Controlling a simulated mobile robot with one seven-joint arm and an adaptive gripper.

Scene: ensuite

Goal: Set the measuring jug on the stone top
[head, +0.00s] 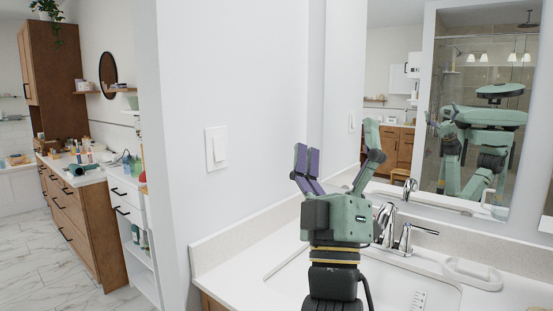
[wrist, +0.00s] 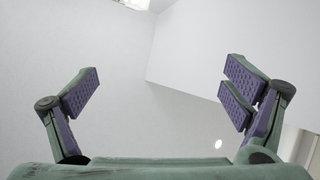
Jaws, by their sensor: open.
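My gripper (head: 337,155) is raised above the washbasin in the head view, fingers pointing up. It is open and empty; the wrist view shows bare wall and ceiling between its spread fingers (wrist: 165,82). The pale stone top (head: 232,268) runs around the basin, with a low upstand against the wall.
A chrome tap (head: 405,240) stands just right of my gripper. A white soap dish (head: 472,273) sits right of it. A large mirror (head: 480,110) behind reflects me. A wall with a switch (head: 216,147) is at left. A cluttered wooden cabinet (head: 75,215) stands far left beside open floor.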

